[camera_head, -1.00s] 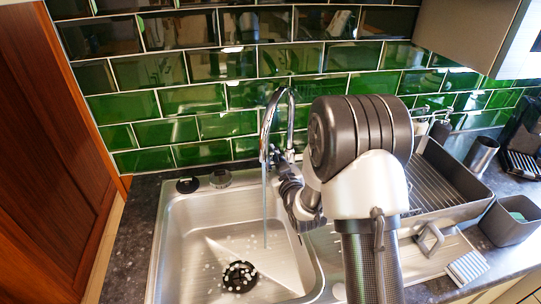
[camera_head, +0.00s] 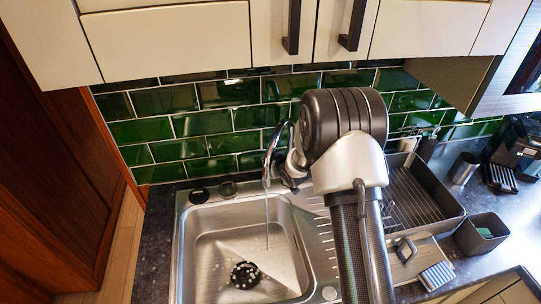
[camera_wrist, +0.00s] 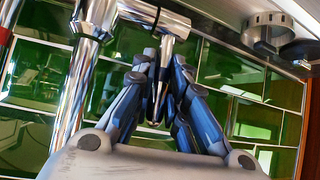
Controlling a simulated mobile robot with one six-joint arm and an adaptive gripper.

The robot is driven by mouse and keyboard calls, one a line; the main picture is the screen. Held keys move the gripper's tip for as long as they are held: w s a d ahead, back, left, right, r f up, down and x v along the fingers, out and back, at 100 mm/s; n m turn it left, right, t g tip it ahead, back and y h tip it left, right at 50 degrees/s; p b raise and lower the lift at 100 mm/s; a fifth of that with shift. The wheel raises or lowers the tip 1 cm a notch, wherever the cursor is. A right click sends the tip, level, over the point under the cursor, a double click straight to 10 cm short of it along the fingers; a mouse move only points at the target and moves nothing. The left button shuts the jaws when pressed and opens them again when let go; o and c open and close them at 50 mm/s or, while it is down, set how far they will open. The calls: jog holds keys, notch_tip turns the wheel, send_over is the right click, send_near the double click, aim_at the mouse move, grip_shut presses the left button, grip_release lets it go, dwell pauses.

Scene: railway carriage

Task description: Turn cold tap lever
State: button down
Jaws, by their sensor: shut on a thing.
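A chrome tap (camera_head: 268,160) with a curved spout stands behind the sink. A thin stream of water (camera_head: 266,220) falls from it into the basin. In the wrist view, the chrome tap column (camera_wrist: 78,85) is at left, and a chrome side arm carries a slim tapered lever (camera_wrist: 165,52), seemingly the cold tap lever. My gripper (camera_wrist: 163,88) has its blue-grey fingers on either side of this lever and is shut on it. In the head view, my arm hides most of the gripper and lever. A red-marked part (camera_wrist: 5,35) shows at the wrist view's left edge.
The steel sink (camera_head: 188,250) lies below the tap, with a black drain (camera_head: 244,275). A dish rack (camera_head: 425,195) and grey tub (camera_head: 482,236) stand to the right. Green tiles (camera_head: 205,123) rise behind, with cream cabinets (camera_head: 170,40) above. A wooden panel (camera_head: 60,170) is at left.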

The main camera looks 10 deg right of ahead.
jog(key=g+p, duration=0.1)
jog(key=p, duration=0.2)
jog(key=shift+w+r, duration=0.25)
jog(key=shift+w+f+g+p, duration=0.2)
jog(key=shift+g+p, duration=0.1)
jog(key=shift+p, duration=0.9)
jog(key=c, duration=1.6)
grip_release()
jog(key=s+d+r, duration=0.1)
jog(key=s, duration=0.4)
jog(key=s+d+r, duration=0.1)
jog(key=s, duration=0.4)
jog(key=s+d+r, duration=0.1)
jog(key=s, duration=0.4)
jog(key=shift+s+r, duration=0.15)
jog(key=shift+r, duration=0.15)
